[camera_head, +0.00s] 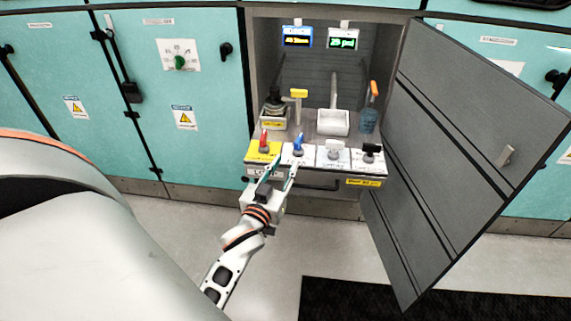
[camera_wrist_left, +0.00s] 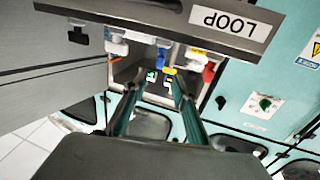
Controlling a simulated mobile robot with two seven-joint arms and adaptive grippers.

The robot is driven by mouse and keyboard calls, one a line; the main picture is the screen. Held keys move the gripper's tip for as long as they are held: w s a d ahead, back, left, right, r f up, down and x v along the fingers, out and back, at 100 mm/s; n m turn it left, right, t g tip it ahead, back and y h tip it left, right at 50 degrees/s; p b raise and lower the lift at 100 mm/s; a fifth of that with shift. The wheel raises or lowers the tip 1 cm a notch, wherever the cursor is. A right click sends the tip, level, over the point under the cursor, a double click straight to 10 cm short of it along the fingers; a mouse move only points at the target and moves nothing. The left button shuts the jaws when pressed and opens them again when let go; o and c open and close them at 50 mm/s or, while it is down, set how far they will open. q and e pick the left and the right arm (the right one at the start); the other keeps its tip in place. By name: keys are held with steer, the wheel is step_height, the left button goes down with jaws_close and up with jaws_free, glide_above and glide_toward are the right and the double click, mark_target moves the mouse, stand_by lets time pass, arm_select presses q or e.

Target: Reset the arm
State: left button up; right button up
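My left gripper (camera_head: 283,170) comes up from below in the head view, at the front of an open cabinet. Its two teal fingers are apart, with nothing visible between them. The fingers lie over the front edge of a panel (camera_head: 262,172) with coloured handles, near the yellow and white plates. I cannot tell whether they touch it. In the left wrist view the gripper (camera_wrist_left: 156,82) also shows two separated fingers, with the cabinet upside down beyond them. My right gripper is not in view.
The panel carries red (camera_head: 264,141), blue (camera_head: 298,143), white (camera_head: 333,149) and black (camera_head: 371,150) handles. A grey door (camera_head: 450,140) stands open at right. Floor (camera_head: 270,275) in front is clear.

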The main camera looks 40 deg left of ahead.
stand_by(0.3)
arm_select(q)
steer(key=s+d+f+m+g+h+p, duration=0.3)
steer(key=s+d+f+m+h+p, duration=0.1)
steer(key=s+d, duration=0.5)
steer(key=s+d+f+m+g+h+p, duration=0.3)
steer(key=s+d+f, duration=0.6)
steer(key=s, duration=0.5)
steer(key=d+m+h+p, duration=0.1)
steer(key=p, duration=0.1)
steer(key=shift+s+f+g+p, duration=0.15)
steer(key=shift+s+g+p, duration=0.15)
steer(key=shift+g+p, duration=0.1)
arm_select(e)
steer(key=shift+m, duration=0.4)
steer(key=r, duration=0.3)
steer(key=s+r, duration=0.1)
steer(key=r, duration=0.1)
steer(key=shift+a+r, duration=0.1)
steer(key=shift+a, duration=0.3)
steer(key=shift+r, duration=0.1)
arm_select(q)
steer(key=shift+c, duration=0.4)
